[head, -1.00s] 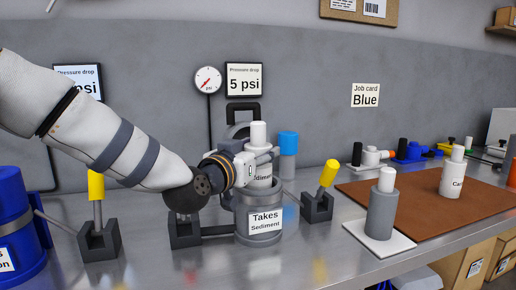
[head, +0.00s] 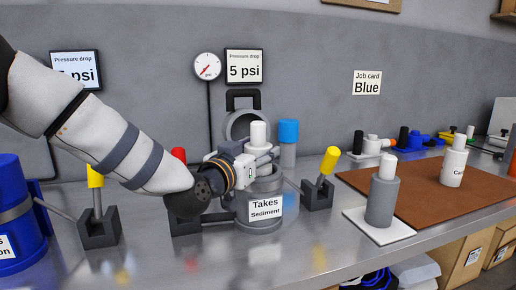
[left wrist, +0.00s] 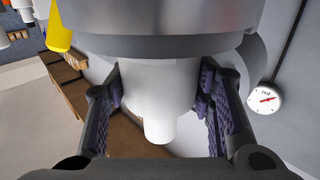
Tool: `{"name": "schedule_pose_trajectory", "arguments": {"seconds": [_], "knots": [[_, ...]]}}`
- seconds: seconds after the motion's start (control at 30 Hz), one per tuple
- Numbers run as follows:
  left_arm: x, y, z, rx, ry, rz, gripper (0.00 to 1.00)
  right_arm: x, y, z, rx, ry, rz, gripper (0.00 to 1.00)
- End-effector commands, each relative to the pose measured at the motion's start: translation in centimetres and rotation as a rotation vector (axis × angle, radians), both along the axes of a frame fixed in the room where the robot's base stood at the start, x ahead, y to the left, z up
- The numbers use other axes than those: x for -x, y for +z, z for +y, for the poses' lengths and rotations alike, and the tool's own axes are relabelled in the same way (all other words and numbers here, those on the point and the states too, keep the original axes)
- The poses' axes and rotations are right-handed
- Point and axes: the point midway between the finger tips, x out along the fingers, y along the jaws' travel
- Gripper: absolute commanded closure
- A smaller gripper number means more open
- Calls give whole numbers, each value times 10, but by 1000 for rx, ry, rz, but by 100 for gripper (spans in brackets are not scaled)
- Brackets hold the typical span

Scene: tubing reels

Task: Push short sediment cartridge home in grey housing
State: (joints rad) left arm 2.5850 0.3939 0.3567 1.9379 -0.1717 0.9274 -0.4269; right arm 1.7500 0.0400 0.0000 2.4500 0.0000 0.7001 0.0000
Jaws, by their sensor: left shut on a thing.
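The white short sediment cartridge (head: 258,135) stands upright with its lower part inside the grey housing (head: 240,212), which is labelled "Takes Sediment". Its knob and upper end show above the rim; how deep its base sits is hidden. My left gripper (head: 250,166) is shut on the cartridge just above the rim. In the left wrist view the white cartridge (left wrist: 160,95) lies between the two fingers of my left gripper (left wrist: 160,88), with the grey housing (left wrist: 160,18) close beyond. My right gripper is not in view.
Yellow-handled clamps stand right (head: 329,160) and left of the housing. A red handle (head: 178,155) shows behind my arm. A blue-topped cylinder (head: 288,132) is behind. A grey cartridge (head: 382,200) stands on a white pad, a white cartridge (head: 454,163) on the brown mat.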

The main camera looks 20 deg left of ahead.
Motion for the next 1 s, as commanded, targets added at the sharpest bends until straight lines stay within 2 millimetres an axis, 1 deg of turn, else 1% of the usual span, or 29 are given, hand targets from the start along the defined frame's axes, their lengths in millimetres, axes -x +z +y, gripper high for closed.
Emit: {"name": "schedule_pose_trajectory", "arguments": {"seconds": [0.77, 1.0], "knots": [[0, -24, 0, 0, 0, 0, 87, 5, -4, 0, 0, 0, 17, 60], [0, -27, 0, 0, -1, 4, 86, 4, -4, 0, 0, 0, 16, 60]]}}
